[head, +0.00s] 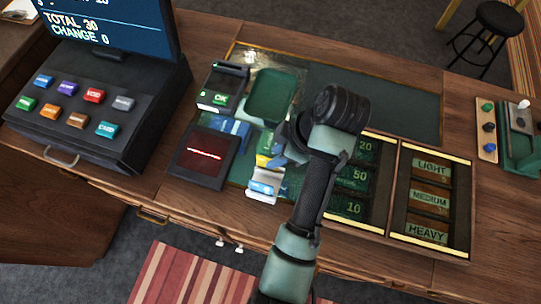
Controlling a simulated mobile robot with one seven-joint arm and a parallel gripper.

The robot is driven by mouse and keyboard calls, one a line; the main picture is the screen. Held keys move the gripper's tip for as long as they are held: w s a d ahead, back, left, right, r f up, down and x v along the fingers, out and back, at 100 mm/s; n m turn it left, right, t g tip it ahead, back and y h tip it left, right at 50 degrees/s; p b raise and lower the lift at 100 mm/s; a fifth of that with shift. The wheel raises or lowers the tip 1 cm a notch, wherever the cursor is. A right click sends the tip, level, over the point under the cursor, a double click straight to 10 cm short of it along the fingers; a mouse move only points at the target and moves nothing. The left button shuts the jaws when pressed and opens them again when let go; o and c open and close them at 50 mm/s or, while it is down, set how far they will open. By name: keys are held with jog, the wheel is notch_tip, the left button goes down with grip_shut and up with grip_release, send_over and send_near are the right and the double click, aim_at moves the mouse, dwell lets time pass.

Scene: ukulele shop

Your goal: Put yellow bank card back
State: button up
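A small yellow piece (263,161), likely the yellow bank card, shows just left of my gripper (277,156), near the middle of the counter. Only a little of it is visible, and I cannot tell whether the fingers hold it. My gripper points down and left, low over the counter, and its fingertips are mostly hidden by my own wrist. Just in front of the yellow piece is a white and blue stand or stack of cards (262,188). Its exact shape is unclear.
A card terminal (222,86), a green tray (272,96) and a scanner with a red line (205,155) lie left of my arm. The register (95,110) stands farther left. A banknote tray (348,208) and a LIGHT/MEDIUM/HEAVY tray (432,197) lie right. The back mat (400,100) is clear.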

jog(key=w+p+v, duration=0.1)
jog(key=p+v, duration=0.6)
jog(key=shift+s+d+r, duration=0.2)
jog(key=shift+s+r, duration=0.2)
jog(key=shift+s, duration=0.15)
jog(key=w+r+m+t+h, duration=0.2)
jog(key=w+r+m+t, duration=0.35)
jog(key=r, duration=0.75)
jog(key=w+r+m+t+h, duration=0.2)
jog(key=w+r+t, duration=0.5)
jog(key=w+r, duration=0.5)
jog(key=s+a+r+m+t, duration=0.1)
jog(key=s+r+m+t, duration=0.15)
jog(key=r, duration=0.65)
jog(key=s+r+m+t, duration=0.1)
jog(key=s+r+t, duration=0.15)
jog(key=r, duration=0.75)
jog(key=s+a+r+m+t, duration=0.3)
jog(key=s+r+t, duration=0.5)
jog(key=s+r, duration=0.4)
notch_tip(320, 180, up, 5)
jog(key=shift+s+f+m+h, duration=0.2)
jog(key=shift+s+m+h, duration=0.1)
jog(key=shift+s, duration=0.1)
jog(key=shift+a, duration=0.1)
notch_tip(320, 180, down, 10)
jog(key=b, duration=1)
jog(key=shift+f, duration=0.25)
